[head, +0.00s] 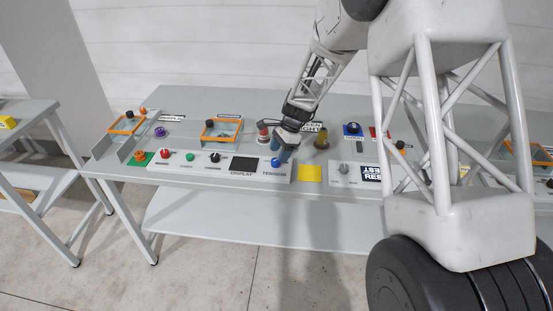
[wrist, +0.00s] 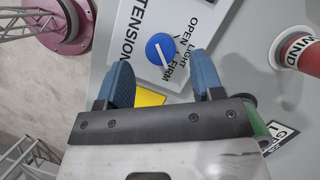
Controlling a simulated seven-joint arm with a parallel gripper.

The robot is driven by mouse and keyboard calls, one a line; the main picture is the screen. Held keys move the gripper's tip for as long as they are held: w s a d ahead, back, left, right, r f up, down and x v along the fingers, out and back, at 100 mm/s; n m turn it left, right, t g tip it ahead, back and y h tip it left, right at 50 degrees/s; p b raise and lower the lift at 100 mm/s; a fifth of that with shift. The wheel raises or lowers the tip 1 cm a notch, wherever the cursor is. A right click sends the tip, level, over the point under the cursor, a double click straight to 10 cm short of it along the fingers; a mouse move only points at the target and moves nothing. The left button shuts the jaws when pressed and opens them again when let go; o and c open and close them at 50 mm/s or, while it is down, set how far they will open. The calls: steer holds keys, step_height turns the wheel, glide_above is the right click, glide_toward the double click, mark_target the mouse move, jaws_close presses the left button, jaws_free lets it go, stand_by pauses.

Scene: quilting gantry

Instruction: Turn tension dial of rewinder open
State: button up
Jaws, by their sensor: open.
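The tension dial is a round blue knob (wrist: 155,43) with a white pointer line, on a white panel. In the wrist view its labels read OPEN, LIGHT and FIRM, and the line slants down towards FIRM. In the head view the dial (head: 274,162) sits at the right end of the long white panel (head: 260,179), by the word TENSION. My gripper (wrist: 162,70) is open, its two blue fingers spread apart and empty. In the wrist view the dial shows between and just beyond the fingertips. In the head view my gripper (head: 283,150) is right at the dial; contact cannot be told.
A yellow square (head: 310,173) lies right of the panel. A red-and-white knob (head: 263,132) and a brass-coloured cylinder (head: 321,140) stand behind my gripper. Red, green and black knobs and a dark display (head: 243,164) lie left along the panel.

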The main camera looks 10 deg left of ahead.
mark_target(276, 163)
steer(key=shift+x, duration=1.65)
steer(key=c, duration=0.9)
